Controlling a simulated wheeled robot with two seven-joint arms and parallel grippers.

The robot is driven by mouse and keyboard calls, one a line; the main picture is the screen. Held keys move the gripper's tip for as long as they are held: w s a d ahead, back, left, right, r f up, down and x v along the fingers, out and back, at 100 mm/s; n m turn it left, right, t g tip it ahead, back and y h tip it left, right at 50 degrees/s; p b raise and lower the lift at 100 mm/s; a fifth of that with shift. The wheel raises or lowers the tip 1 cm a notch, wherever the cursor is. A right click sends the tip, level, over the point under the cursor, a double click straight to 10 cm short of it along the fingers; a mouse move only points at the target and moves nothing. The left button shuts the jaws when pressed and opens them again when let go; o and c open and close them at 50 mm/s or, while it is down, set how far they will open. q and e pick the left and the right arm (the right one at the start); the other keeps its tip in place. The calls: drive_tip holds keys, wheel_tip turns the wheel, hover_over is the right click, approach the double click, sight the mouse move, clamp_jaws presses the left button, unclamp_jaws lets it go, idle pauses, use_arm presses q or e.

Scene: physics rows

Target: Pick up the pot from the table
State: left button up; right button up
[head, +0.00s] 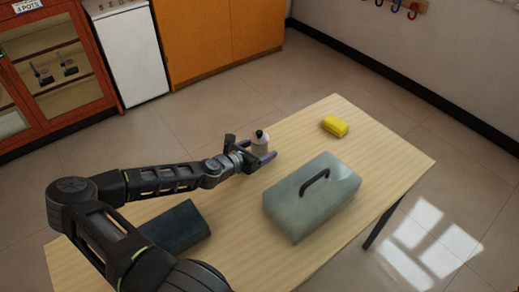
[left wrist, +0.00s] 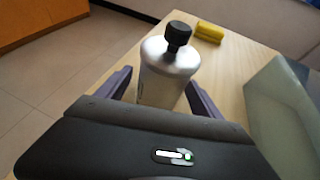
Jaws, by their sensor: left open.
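The pot appears to be a silver vessel (head: 261,145) with a black knob on top, standing upright near the table's far left edge. It also shows in the left wrist view (left wrist: 167,78), between the purple fingers. My left gripper (head: 257,153) is open, with one finger on each side of the vessel. I cannot tell whether the fingers touch it. Its lower part is hidden behind the gripper body in the left wrist view. My right gripper is not in view.
A grey-green box with a black handle (head: 312,197) stands on the wooden table (head: 375,150), right of the gripper. A yellow block (head: 335,126) lies at the far end. A dark flat box (head: 175,228) lies at the near left, beneath my arm.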

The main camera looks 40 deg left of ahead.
use_arm(q)
clamp_jaws()
idle(0.8)
